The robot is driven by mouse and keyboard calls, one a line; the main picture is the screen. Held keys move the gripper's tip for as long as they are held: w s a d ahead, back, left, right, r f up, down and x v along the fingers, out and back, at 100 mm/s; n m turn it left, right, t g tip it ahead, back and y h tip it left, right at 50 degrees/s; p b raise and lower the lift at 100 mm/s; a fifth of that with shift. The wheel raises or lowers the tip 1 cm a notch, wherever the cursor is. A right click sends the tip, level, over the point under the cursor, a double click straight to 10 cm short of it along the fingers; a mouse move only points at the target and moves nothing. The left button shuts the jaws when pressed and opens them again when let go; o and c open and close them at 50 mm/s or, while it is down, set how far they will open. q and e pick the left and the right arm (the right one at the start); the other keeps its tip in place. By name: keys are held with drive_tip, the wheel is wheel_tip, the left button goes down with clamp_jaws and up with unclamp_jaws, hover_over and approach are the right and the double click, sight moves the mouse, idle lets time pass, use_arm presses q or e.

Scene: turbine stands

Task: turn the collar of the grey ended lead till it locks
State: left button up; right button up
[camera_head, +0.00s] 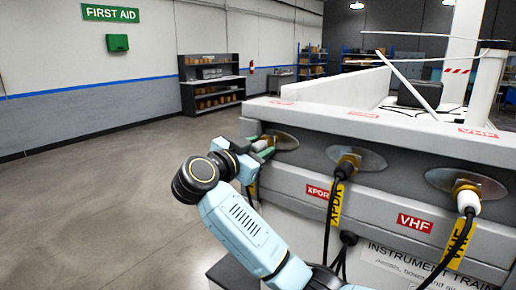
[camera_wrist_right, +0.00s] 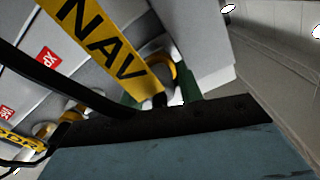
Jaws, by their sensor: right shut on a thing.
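My right gripper (camera_head: 264,148) is at the leftmost socket plate (camera_head: 287,142) on the front of the bench. Its green fingers are shut on the pale grey end (camera_head: 269,141) of a lead, which sits at that socket. In the right wrist view, this lead carries a yellow NAV tag (camera_wrist_right: 103,45). A brass ring (camera_wrist_right: 172,72) shows beyond the green fingers (camera_wrist_right: 160,96). The tag and fingers hide part of the collar, and I cannot tell whether it is locked. My left gripper is not in view.
A black ended lead with an XPDR tag (camera_head: 336,204) is at the middle socket. A white ended lead with a VHF tag (camera_head: 459,243) is at the right socket. Their cables hang near my right arm. Open floor (camera_head: 90,190) lies to the left.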

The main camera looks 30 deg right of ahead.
drive_tip(key=m, duration=0.5)
drive_tip(key=shift+f+m, duration=0.15)
drive_tip(key=shift+m, duration=0.25)
drive_tip(key=shift+m+b, duration=0.8)
drive_tip(key=shift+m, duration=1.8)
drive_tip(key=o, duration=1)
